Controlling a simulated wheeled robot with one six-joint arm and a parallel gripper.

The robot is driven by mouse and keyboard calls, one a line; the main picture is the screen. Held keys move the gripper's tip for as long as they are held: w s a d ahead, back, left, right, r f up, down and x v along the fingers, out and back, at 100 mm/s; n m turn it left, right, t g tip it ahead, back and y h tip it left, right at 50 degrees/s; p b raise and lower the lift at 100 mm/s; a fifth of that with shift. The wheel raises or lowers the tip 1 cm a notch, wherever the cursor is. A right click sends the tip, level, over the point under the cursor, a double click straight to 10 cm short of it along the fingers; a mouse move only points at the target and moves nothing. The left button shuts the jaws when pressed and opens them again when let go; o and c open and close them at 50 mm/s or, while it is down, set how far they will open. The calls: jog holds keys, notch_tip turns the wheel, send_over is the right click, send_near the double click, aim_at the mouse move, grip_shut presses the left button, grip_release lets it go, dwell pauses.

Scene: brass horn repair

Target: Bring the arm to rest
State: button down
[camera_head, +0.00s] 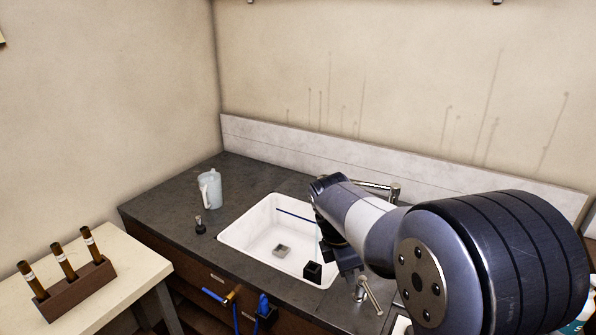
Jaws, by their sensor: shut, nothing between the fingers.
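My arm reaches in from the right and hangs over the right side of the white sink. My gripper (347,270) is the dark end pointing down near the sink's right rim. It is shut and holds nothing. The arm's wrist partly hides it.
A pale jug (209,189) and a small dark fitting (199,226) stand on the dark counter (160,207). A tap (394,192) is behind my arm. A wooden rack (78,291) holds brown tubes.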

jog(key=p+x, duration=0.1)
jog(key=x, duration=0.9)
jog(key=shift+w+a+m+g+b, duration=0.4)
jog(key=shift+w+a+m+b, duration=0.5)
jog(key=shift+m, duration=0.65)
jog(key=shift+w+a+m+g+b, duration=0.5)
jog(key=shift+w+a+m, duration=0.45)
jog(key=shift+w+m, duration=0.55)
jog(key=shift+s+d, duration=0.1)
jog(key=shift+s, duration=0.05)
